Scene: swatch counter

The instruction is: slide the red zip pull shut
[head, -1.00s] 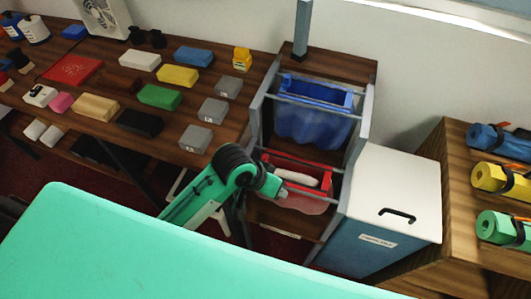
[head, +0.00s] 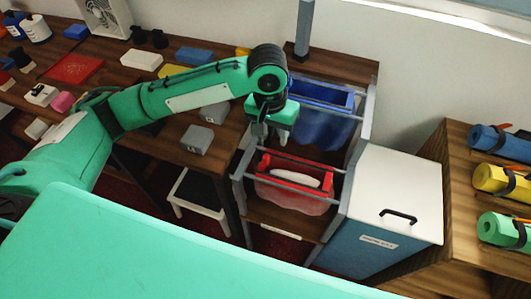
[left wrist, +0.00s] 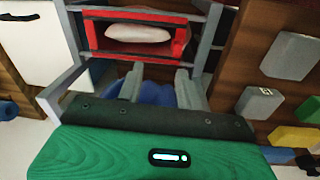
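A red-rimmed bag (head: 317,166) hangs in the near part of a grey rail rack. Its top is open and shows a white, rounded item (head: 294,178) inside. The red rim (left wrist: 180,42) also shows at the top of the left wrist view. I cannot make out a separate red zip pull in either view. My left gripper (head: 267,132) points down above the rack, near the gap between the red bag and the blue bag. In the left wrist view its two fingers (left wrist: 158,86) are apart, with nothing visibly held. My right gripper is not seen.
The blue bag (head: 322,92) hangs behind the red one. A white-topped bin (head: 385,190) stands right of the rack. A wooden table (head: 215,112) with several blocks lies left. Rolled bundles (head: 490,178) lie on a shelf at far right.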

